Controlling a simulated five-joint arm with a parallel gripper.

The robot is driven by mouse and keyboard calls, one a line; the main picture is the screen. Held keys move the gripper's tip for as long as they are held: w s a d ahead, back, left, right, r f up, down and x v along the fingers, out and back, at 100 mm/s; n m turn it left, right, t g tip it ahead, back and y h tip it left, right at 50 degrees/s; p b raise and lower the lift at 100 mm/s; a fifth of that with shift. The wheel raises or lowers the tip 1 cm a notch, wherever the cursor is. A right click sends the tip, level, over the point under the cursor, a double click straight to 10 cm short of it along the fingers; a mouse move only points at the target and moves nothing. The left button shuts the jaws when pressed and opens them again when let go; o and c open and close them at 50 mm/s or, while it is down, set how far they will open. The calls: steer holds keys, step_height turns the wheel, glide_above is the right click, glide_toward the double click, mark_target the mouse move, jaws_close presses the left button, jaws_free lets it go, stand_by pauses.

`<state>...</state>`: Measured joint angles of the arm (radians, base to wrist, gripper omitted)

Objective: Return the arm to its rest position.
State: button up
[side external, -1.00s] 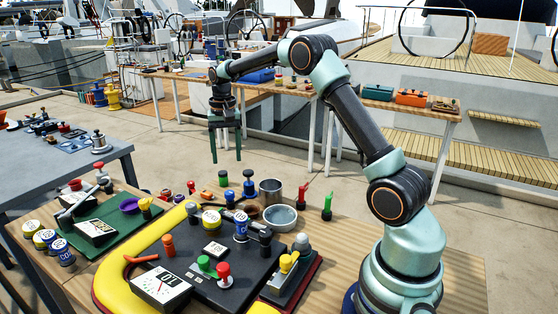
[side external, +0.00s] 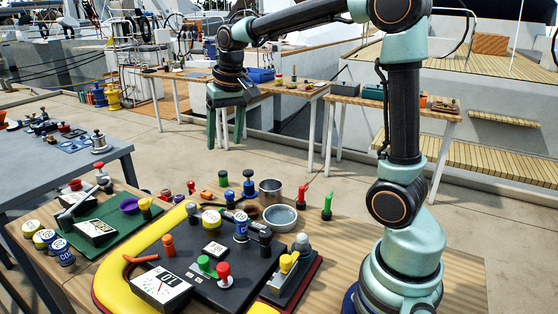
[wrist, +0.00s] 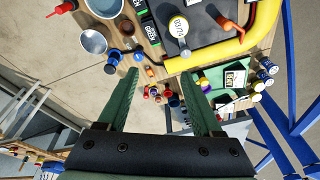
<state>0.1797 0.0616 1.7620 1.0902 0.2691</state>
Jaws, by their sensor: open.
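My gripper (side external: 227,146) hangs in the air with its green fingers pointing down, above and beyond the far edge of the wooden work table (side external: 450,275). It is open and empty. In the wrist view its two fingers (wrist: 160,82) stand wide apart with nothing held between them. My upper arm stands nearly upright over my base, and my forearm reaches left, high over the table.
Below are a black panel (side external: 205,290) with knobs, a yellow rim (side external: 107,277), a metal cup (side external: 270,188), a bowl (side external: 281,217), and red and green upright items (side external: 327,205). A grey table (side external: 110,155) stands left. The air around my gripper looks clear.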

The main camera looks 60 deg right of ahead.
steer(key=s+a+n+t, duration=0.1)
steer(key=s+a+n, duration=0.1)
steer(key=s, duration=0.4)
steer(key=s+a+f+n+t, duration=0.1)
steer(key=s+a+n+t, duration=0.1)
steer(key=s+a, duration=0.3)
steer(key=shift+s+a+n, duration=0.3)
steer(key=shift+s+n, duration=0.3)
steer(key=shift+s, duration=0.65)
